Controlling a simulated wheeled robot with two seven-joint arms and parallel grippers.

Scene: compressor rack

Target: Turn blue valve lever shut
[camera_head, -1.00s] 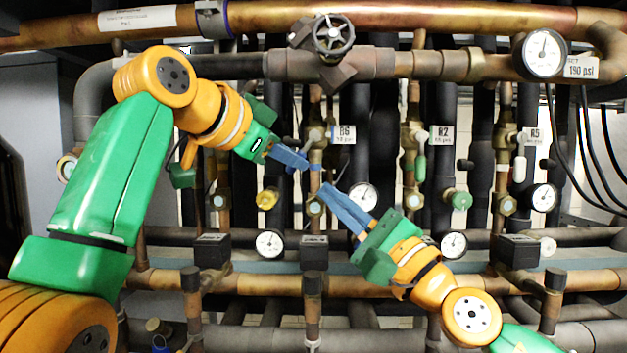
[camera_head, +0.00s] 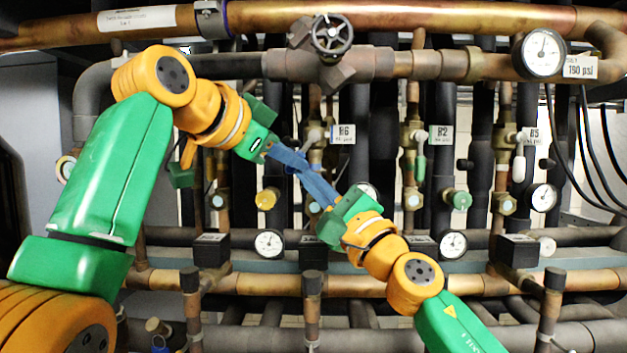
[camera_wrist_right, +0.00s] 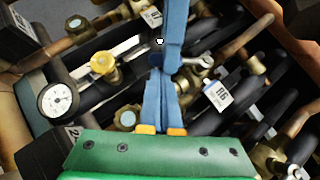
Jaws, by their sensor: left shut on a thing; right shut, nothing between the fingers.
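My left gripper (camera_head: 303,166) reaches in from the left with its blue fingers shut at a vertical copper pipe under the R6 tag. It is shut on the blue valve lever, which I cannot separate from the blue fingers here. In the right wrist view the left gripper's fingers (camera_wrist_right: 172,30) come down from the top. My right gripper (camera_head: 306,180) comes from the lower right, shut and empty, with its tips at the left gripper's tips. Its fingers (camera_wrist_right: 155,85) also lie together in the right wrist view. I cannot tell whether the two grippers touch.
The R6 tag (camera_head: 343,134) and a pale grey lever (camera_head: 315,134) sit just above the fingers. A yellow knob (camera_head: 266,199) and a round gauge (camera_head: 269,243) are below left. Another gauge (camera_head: 453,244) is to the right. A copper pipe (camera_head: 370,287) crosses below.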

